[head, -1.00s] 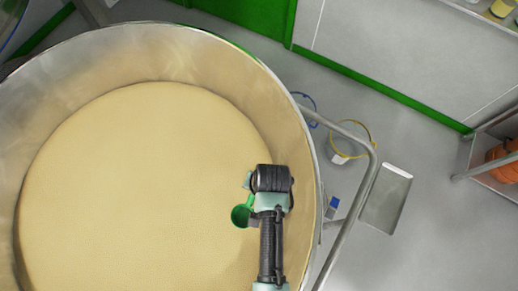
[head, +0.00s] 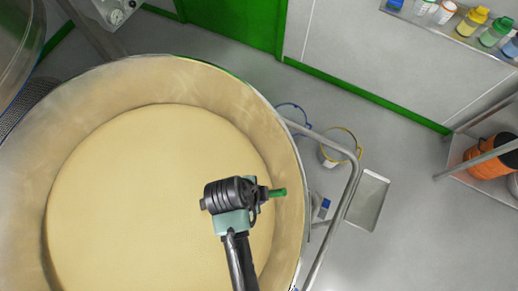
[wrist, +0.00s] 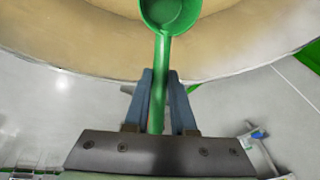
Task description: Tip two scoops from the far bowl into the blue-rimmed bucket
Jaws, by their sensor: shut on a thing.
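A large steel bowl (head: 288,215) of pale yellow powder (head: 150,190) fills the left of the head view. My gripper (wrist: 160,78) is shut on the handle of a green scoop (wrist: 172,14). In the head view the scoop (head: 278,192) points right, over the bowl's right inner wall. The wrist view shows green inside the scoop's cup and no clear powder. The blue-rimmed bucket (head: 297,107) stands on the floor beyond the bowl's right edge, partly hidden by the bowl and a rail.
A yellow-rimmed bucket (head: 355,140) stands right of the blue-rimmed one. A bent metal rail (head: 345,200) runs along the bowl's right side. A grey tray (head: 368,200) lies beyond it. Shelves with bottles (head: 470,20) and an orange container (head: 490,155) are at right.

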